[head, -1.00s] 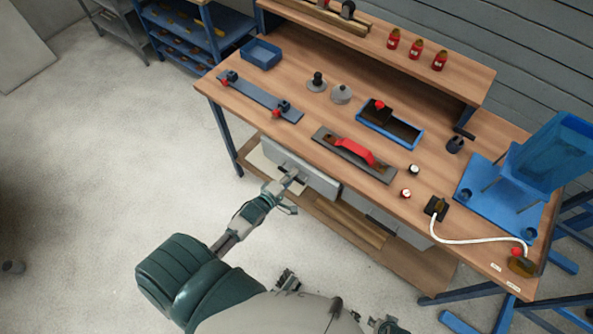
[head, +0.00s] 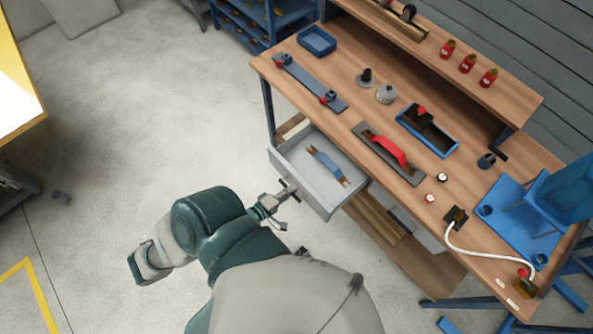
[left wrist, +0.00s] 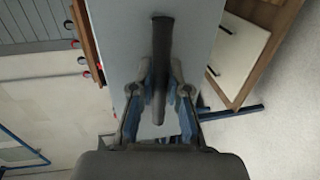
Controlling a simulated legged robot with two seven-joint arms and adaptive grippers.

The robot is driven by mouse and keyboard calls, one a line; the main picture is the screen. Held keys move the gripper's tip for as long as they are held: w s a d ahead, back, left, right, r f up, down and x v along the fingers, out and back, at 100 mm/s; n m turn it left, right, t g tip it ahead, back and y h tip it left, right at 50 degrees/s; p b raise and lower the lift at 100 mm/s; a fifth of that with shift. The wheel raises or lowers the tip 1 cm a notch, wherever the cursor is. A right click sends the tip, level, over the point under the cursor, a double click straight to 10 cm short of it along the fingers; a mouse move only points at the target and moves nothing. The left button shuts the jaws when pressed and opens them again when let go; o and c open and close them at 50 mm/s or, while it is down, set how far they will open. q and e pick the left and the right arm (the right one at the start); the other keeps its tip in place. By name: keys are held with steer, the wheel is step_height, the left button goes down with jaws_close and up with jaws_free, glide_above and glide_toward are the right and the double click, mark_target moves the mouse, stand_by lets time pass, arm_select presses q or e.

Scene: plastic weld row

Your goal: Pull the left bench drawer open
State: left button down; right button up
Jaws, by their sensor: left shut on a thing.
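The left bench drawer (head: 304,192) is grey and stands well out from under the wooden bench. A blue-handled tool (head: 328,168) with brown ends lies inside it. My left gripper (head: 287,192) is at the drawer's front, shut on its dark handle. In the left wrist view the handle (left wrist: 161,60) runs between the two fingers of my left gripper (left wrist: 160,98), with the grey drawer front (left wrist: 120,50) behind it. My right gripper does not show in the head view.
The bench top (head: 340,130) carries a red-handled float (head: 390,150), a blue tray (head: 317,40), a blue-rimmed box (head: 440,143) and a blue chair-like part (head: 550,195). Red bottles (head: 467,63) stand on the shelf. Open floor (head: 140,130) lies left of the bench.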

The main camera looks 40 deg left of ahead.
arm_select(q)
steer(key=shift+s+a, duration=0.1)
steer(key=shift+a, duration=0.3)
steer(key=c, duration=1.4)
jaws_free()
steer(key=shift+a+f, duration=0.15)
steer(key=shift+a, duration=0.1)
steer(key=v, duration=1.2)
steer(key=shift+d, duration=0.15)
